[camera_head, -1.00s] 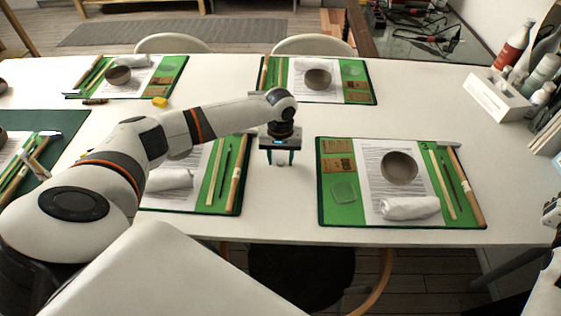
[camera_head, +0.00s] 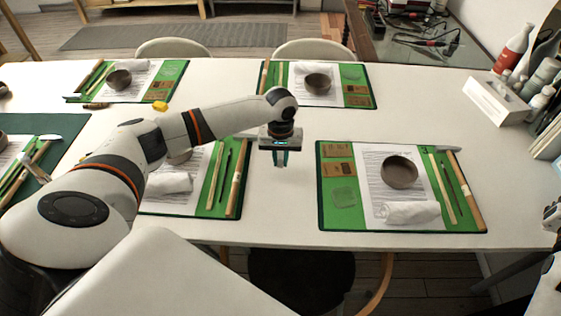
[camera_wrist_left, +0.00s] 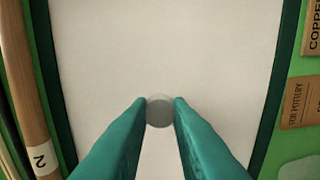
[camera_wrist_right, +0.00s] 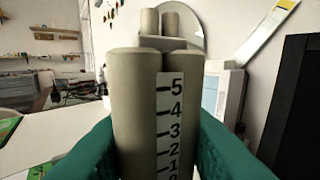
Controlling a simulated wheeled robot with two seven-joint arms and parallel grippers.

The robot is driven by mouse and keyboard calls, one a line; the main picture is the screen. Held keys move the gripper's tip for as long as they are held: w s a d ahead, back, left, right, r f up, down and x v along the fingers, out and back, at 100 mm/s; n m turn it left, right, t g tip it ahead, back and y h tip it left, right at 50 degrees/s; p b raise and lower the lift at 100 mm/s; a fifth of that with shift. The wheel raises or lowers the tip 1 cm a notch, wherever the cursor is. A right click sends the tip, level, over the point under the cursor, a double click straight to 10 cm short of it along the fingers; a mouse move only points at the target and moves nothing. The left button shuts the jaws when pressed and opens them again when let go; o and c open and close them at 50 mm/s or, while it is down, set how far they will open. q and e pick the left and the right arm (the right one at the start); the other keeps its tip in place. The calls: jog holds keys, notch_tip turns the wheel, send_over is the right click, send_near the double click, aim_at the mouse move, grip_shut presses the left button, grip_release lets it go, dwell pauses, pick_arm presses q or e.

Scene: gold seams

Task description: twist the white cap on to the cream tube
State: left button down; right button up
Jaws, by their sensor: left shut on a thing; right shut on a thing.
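In the head view my left gripper (camera_head: 281,160) points down at the bare white table between two green mats. The cream tube (camera_wrist_right: 132,110) is a pair of joined olive-cream cylinders, upright in the right wrist view, with a white scale numbered up to 5. My right gripper (camera_wrist_right: 155,150) is shut on it, one finger on each side. Its lower end is out of frame.
Green mats with paper, a bowl, a rolled cloth and wooden sticks lie either side, such as the right one (camera_head: 328,215). A white box (camera_head: 497,100) and bottles stand at the far right. A round mirror (camera_wrist_right: 185,22) reflects the tube.

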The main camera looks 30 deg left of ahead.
aim_at(281, 162)
pick_arm(q)
notch_tip(281, 162, up, 9)
jog(key=shift+f, duration=0.15)
pick_arm(e)
jog(key=shift+r, duration=0.2)
jog(key=o, duration=0.3)
grip_shut()
